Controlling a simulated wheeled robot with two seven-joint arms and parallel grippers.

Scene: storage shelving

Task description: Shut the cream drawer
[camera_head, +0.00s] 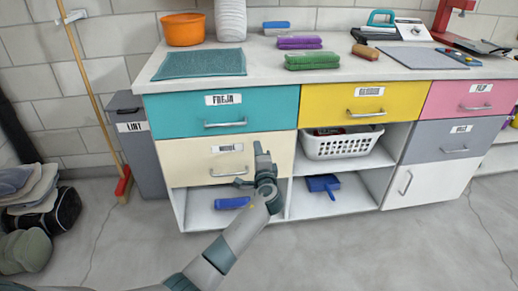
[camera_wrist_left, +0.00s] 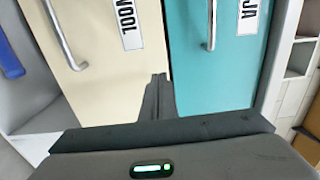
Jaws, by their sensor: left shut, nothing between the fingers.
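The cream drawer (camera_head: 185,158) is below the teal drawer in the left column, with a bar handle and a label. In the head view its front looks nearly in line with the teal front; any small gap is hard to tell. My left gripper (camera_head: 259,149) is in front of its right end. The cream drawer (camera_wrist_left: 105,85) fills the left of the wrist view, its label reading WOOL. The fingers of my left gripper (camera_wrist_left: 158,82) are shut and empty, pointing toward the seam beside the teal drawer. Contact cannot be told. My right gripper is not in view.
The teal drawer (camera_head: 170,117) is directly above, with the worktop (camera_head: 265,70) over it. An open shelf below holds a blue object (camera_head: 231,203). A white basket (camera_head: 340,146) stands in the compartment to the right. A grey bin (camera_head: 145,165) is at left. The floor in front is clear.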

